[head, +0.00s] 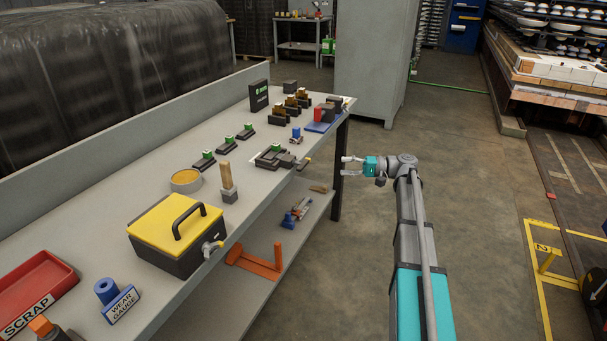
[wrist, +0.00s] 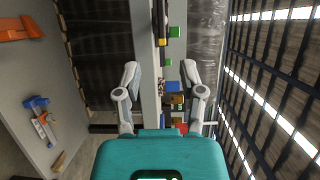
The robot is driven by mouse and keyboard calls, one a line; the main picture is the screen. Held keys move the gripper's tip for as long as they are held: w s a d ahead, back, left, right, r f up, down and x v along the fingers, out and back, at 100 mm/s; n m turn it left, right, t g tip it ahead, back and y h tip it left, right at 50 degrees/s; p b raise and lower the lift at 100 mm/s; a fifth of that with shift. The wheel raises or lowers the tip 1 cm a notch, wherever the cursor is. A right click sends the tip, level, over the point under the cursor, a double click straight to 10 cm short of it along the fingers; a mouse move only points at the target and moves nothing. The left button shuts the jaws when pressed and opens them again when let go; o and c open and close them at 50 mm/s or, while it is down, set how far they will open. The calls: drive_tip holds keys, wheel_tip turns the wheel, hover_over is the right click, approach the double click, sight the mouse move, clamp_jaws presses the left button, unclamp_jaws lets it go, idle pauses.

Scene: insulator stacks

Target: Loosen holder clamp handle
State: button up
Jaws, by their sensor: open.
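My gripper (head: 345,165) is open and empty, to the right of the handle and clear of the bench. In the wrist view its two grey fingers (wrist: 160,72) are spread apart, with nothing between them but the distant bench. A dark bar with a yellow end (wrist: 161,38) shows there beyond the fingers; I cannot tell whether it is the handle.
The workbench (head: 240,110) also carries small dark holders with green blocks (head: 225,143), a blue-and-grey tool (head: 296,135), a yellow-lidded box (head: 176,232) and a red scrap tray (head: 35,290). An orange bracket (head: 257,264) lies on the lower shelf. The floor right of the bench is open.

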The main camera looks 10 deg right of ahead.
sight(306, 165)
drive_tip(key=shift+d, duration=0.1)
idle(0.4)
drive_tip(key=shift+x, duration=6.9)
drive_tip(key=shift+w+r, duration=0.15)
clamp_jaws()
